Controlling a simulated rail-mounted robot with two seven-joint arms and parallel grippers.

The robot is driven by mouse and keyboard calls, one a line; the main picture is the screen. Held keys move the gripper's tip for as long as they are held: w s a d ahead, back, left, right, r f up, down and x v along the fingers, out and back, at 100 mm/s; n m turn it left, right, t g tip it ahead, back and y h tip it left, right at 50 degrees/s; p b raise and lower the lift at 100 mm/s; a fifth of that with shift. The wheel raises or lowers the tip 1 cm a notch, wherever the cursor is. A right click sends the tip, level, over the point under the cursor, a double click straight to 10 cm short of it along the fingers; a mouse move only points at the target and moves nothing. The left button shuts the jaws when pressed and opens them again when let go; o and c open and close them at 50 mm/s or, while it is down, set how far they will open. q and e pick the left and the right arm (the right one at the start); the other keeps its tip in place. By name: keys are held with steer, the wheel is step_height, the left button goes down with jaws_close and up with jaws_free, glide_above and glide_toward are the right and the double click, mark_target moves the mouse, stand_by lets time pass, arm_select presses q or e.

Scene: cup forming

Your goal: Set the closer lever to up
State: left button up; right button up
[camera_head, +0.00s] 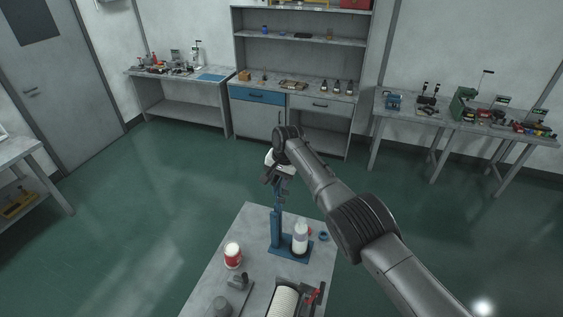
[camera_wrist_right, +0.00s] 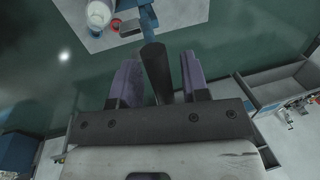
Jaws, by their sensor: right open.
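The closer (camera_head: 276,232) is a blue upright stand with a flat base on the table. A white bottle (camera_head: 300,238) stands upright on its base, and also shows in the right wrist view (camera_wrist_right: 98,14). The lever's dark handle (camera_wrist_right: 154,68) lies between the two fingers of my right gripper (camera_wrist_right: 159,72), which is open, with gaps on both sides. In the head view my right gripper (camera_head: 281,186) is at the top of the stand and partly hides the lever, so its exact angle is unclear. My left gripper is not in view.
The table (camera_head: 218,268) also holds a red-and-white container (camera_head: 233,256), a small blue ring (camera_head: 323,236), a dark grey tool (camera_head: 238,281) and a ribbed white roll (camera_head: 283,303). Benches and a shelf cabinet (camera_head: 264,112) stand along the far wall, with open floor before them.

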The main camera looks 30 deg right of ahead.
steer(key=r+p, duration=0.1)
steer(key=r, duration=0.1)
steer(key=shift+s+d+r+p, duration=0.2)
steer(key=shift+r+p, duration=0.15)
steer(key=shift+p, duration=0.05)
step_height(320, 180, up, 10)
steer(key=s+d+b, duration=0.1)
steer(key=b, duration=0.2)
steer(key=shift+s+d, duration=0.2)
steer(key=shift+s, duration=0.05)
